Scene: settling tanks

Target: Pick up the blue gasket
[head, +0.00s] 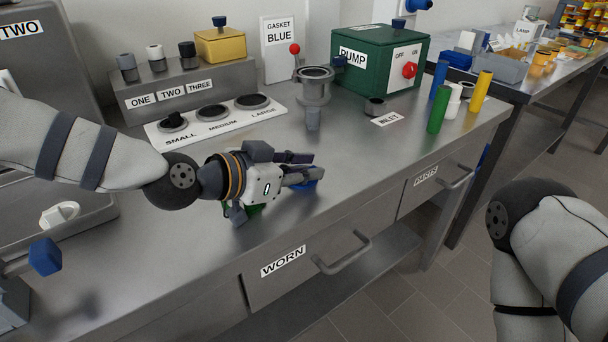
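My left gripper (301,170) is low over the bench's front part, with its fingers pointing right. A small blue piece, which looks like the blue gasket (310,184), shows just below and beside the fingertips. The fingers hide most of it, and I cannot tell whether they touch it or have closed on it. A green piece (254,209) shows partly under the gripper's body. A sign reading GASKET BLUE (279,48) stands at the back. My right arm is at the right, and its gripper is out of view.
A grey flanged fitting (314,88) and a green PUMP box (378,62) stand behind the gripper. A white SMALL, MEDIUM, LARGE board (217,120) lies to the left. Green, white and yellow cylinders (438,110) stand at the right. The WORN drawer (300,262) is shut below.

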